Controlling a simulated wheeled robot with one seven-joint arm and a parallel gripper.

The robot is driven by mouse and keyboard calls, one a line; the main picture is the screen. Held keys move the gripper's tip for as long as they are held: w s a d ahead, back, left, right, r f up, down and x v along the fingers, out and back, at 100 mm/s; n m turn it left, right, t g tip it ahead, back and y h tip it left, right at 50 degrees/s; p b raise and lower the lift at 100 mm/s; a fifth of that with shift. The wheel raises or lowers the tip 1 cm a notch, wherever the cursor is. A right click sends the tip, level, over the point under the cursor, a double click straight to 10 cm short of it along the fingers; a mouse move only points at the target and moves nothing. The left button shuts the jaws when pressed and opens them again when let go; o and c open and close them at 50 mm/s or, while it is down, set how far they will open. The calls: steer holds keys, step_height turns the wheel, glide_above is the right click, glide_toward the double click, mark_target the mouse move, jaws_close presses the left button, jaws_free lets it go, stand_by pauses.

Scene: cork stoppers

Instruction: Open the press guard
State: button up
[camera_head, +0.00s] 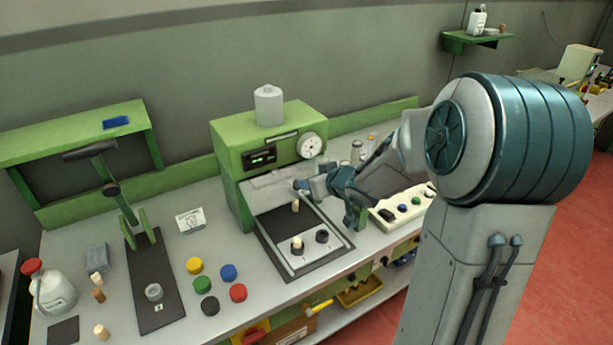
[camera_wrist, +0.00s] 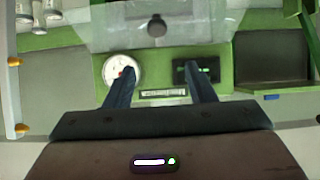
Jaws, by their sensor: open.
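The green press (camera_head: 228,133) stands at the middle of the bench with a dial and a dark display on its front. Its clear guard (camera_head: 268,188) hangs below them; I cannot tell its exact angle. In the wrist view the guard (camera_wrist: 110,32) is a see-through panel at the top, with a dark round knob (camera_wrist: 156,26). My gripper (camera_head: 325,198) is in front of the press, at its right side.
Coloured caps (camera_head: 228,272) and a lever tool (camera_head: 150,275) stand left. A grey bottle (camera_head: 268,105) tops the press.

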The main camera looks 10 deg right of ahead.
steer(key=shift+p+v, duration=0.4)
steer(key=shift+v, duration=1.75)
steer(key=shift+a, duration=0.1)
steer(key=shift+c, duration=0.3)
